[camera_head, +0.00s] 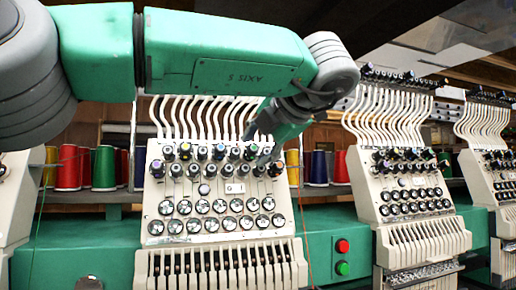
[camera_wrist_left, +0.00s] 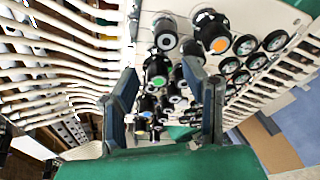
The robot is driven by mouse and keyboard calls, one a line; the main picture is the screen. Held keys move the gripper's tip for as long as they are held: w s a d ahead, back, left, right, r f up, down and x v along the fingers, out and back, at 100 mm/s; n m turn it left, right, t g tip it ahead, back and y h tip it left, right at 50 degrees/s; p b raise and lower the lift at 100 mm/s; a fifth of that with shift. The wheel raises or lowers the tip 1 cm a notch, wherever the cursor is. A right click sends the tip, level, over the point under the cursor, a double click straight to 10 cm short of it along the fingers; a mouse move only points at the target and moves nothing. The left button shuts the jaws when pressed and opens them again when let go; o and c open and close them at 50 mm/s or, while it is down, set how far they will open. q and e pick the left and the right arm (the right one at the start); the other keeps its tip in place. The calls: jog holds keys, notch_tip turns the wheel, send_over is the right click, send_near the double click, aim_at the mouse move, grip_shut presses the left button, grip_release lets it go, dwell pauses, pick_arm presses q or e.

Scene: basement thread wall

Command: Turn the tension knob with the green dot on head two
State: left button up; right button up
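The machine head (camera_head: 157,240) in front of me has two staggered rows of black tension knobs with coloured dots. In the left wrist view, a black knob with a green dot (camera_wrist_left: 158,83) sits near the left-hand finger, its face toward the camera. In the head view I cannot tell this knob apart for sure. My left gripper (camera_head: 266,146) is at the right end of the knob rows and hides part of them. In the left wrist view its fingers (camera_wrist_left: 168,100) are apart, with several knobs showing between them. I cannot tell whether they touch any. My right gripper is not in view.
More machine heads stand to the right (camera_head: 365,215) and at the left edge. A knob with an orange dot (camera_wrist_left: 217,45) is near the right-hand finger. White thread tubes (camera_wrist_left: 50,50) run close beside the gripper. A red button (camera_head: 342,246) and a green button (camera_head: 342,268) are below right.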

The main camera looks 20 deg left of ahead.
pick_arm(q)
jog(key=shift+s+r, duration=0.1)
jog(key=shift+s+d+r, duration=0.1)
jog(key=shift+d, duration=0.1)
jog(key=v, duration=1.1)
jog(key=shift+d, duration=0.25)
jog(key=shift+s+a, duration=0.1)
jog(key=shift+a, duration=0.05)
